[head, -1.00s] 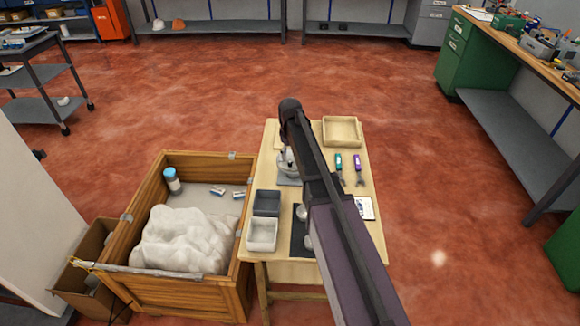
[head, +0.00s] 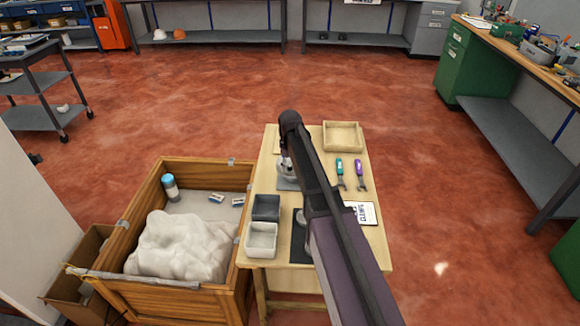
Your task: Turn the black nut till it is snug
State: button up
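The black nut cannot be made out; my arm covers much of the middle of the small wooden table (head: 375,235). A pale, metallic-looking assembly stands on a grey plate (head: 286,185) at the table's left side, partly hidden by my arm. My gripper (head: 287,167) seems to be at the end of the dark wrist, right over this assembly. Its fingers are too small and covered to tell whether they are open, shut or touching anything. A green-handled tool (head: 339,168) and a purple-handled tool (head: 359,171) lie to the right of my arm.
A wooden tray (head: 342,136) sits at the table's back right. A dark bin (head: 266,207), a white bin (head: 261,240), a black mat (head: 299,241) and a printed card (head: 366,213) lie nearer. A wooden crate (head: 172,302) with a blue-capped bottle (head: 170,187) stands left.

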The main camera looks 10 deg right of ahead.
grip_shut()
jog(key=shift+m, duration=0.4)
jog(key=m, duration=0.4)
jog(key=shift+m, duration=2)
jog(key=shift+o, duration=0.2)
grip_release()
